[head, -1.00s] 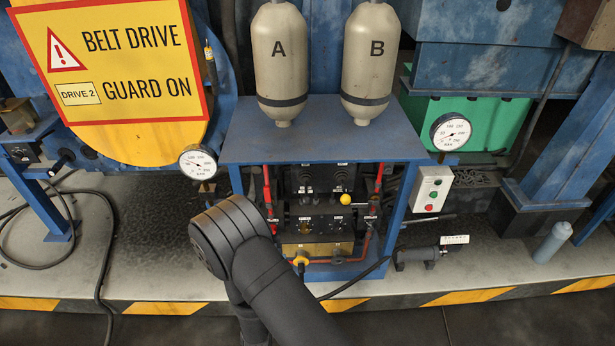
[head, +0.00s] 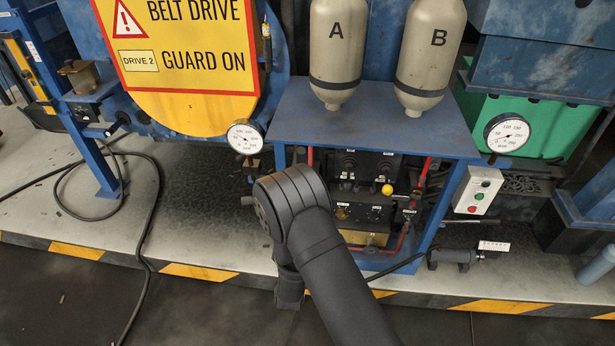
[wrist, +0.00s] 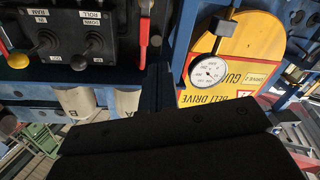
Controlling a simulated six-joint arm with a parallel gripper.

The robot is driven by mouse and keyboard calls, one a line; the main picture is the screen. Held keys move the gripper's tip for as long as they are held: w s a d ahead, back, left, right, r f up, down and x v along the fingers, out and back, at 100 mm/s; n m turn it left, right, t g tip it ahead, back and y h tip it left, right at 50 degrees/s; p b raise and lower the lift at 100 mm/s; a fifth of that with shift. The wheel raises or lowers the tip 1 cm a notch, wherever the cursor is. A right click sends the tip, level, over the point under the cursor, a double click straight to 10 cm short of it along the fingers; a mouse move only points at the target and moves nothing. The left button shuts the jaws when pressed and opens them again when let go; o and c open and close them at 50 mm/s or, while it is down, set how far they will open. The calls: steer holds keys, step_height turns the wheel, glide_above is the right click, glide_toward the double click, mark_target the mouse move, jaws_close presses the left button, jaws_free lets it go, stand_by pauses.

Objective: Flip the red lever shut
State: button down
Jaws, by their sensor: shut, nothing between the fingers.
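A red lever (head: 310,157) stands at the left side of the control panel under the blue table in the head view. In the wrist view it is the red handle (wrist: 143,30) at the top, close to the black panel's edge. My gripper (wrist: 180,135) is a dark shape across the bottom of the wrist view, apart from the levers in the picture.
The black panel (wrist: 80,30) carries small joysticks and a yellow knob (head: 387,189). The blue table (head: 380,115) overhangs it, with bottles A (head: 336,55) and B (head: 431,55) above. A gauge (head: 245,138) is left of it. Hoses (head: 155,210) lie on the floor.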

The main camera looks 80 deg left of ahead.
steer(key=w+a+r+n+g, duration=0.1)
steer(key=a+n+g, duration=0.1)
steer(key=a+n, duration=0.3)
steer(key=w+a+r+n+g, duration=0.2)
steer(key=a+n, duration=0.3)
steer(key=n, duration=0.6)
steer(key=shift+y, duration=0.4)
steer(key=shift+a, duration=0.1)
steer(key=shift+a, duration=0.1)
steer(key=a, duration=1)
steer(key=shift+w+d, duration=0.3)
steer(key=shift+w, duration=0.4)
steer(key=shift+w+d, duration=0.3)
steer(key=shift+w, duration=0.4)
steer(key=shift+w+d, duration=0.3)
steer(key=shift+w, duration=0.4)
steer(key=shift+w, duration=0.1)
